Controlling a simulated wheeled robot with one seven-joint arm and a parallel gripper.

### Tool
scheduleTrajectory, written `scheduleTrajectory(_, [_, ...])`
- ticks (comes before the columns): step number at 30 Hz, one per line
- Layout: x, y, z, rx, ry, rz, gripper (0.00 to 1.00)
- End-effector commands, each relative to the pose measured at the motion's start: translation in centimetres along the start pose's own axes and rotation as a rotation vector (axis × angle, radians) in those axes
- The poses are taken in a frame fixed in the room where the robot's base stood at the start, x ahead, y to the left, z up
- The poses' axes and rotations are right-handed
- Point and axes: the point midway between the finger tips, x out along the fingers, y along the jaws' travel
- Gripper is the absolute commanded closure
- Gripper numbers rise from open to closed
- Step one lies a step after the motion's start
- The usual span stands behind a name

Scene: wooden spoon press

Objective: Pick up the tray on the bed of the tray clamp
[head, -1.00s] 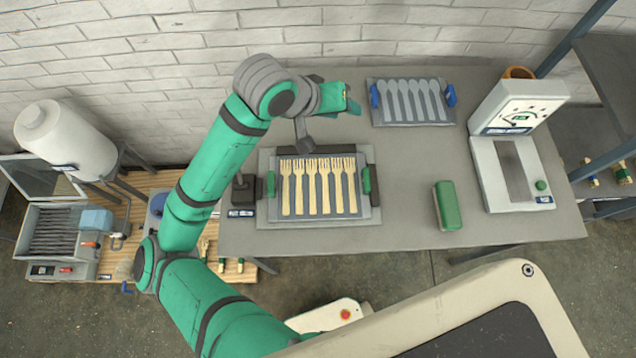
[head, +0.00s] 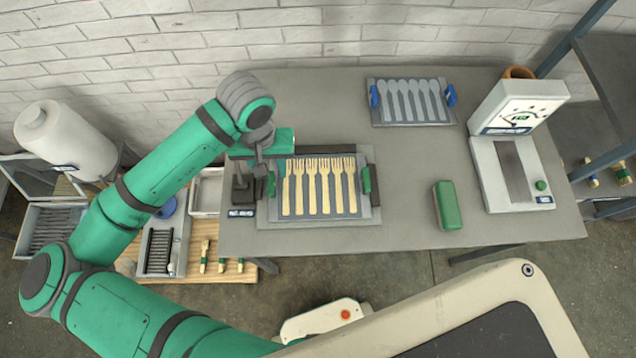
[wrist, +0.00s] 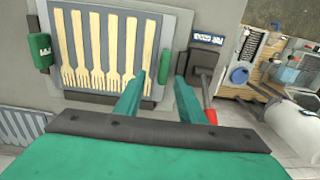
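The grey tray (head: 325,208) lies flat on the bed of the tray clamp (head: 290,222). It holds a row of wooden forks (head: 320,185). Green handles stand at its left end (head: 271,186) and right end (head: 367,180). My gripper (head: 262,165) is above the tray's left end. In the wrist view my gripper (wrist: 160,82) is open and empty, with its fingertips spread on either side of the near green handle (wrist: 165,66). I cannot tell how high they are above it. The clamp's dark lever block (head: 241,190) stands just left of the tray.
A second tray (head: 408,120) with grey spoons and blue handles lies at the back. A green block (head: 447,206) and a white scale-like device (head: 510,165) stand to the right. The table between them is clear. A red-tipped lever (wrist: 209,112) is close to my right finger.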

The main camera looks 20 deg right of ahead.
Motion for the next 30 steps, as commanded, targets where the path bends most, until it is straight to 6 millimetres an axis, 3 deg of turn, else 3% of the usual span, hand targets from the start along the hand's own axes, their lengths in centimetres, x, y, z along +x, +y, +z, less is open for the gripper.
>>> scheduleTrajectory(5, [1.1,-0.2,0.2,-0.001,-0.001,0.000,0.64])
scheduleTrajectory(15, [5.2,-0.8,0.7,0.000,0.000,0.000,0.64])
scheduleTrajectory(24, [5.6,-0.7,0.7,0.001,0.001,0.001,0.64])
scheduleTrajectory(28, [5.6,-0.7,0.7,0.001,0.001,0.001,0.95])
scheduleTrajectory(30, [5.6,-0.7,0.7,0.001,0.001,0.001,1.00])
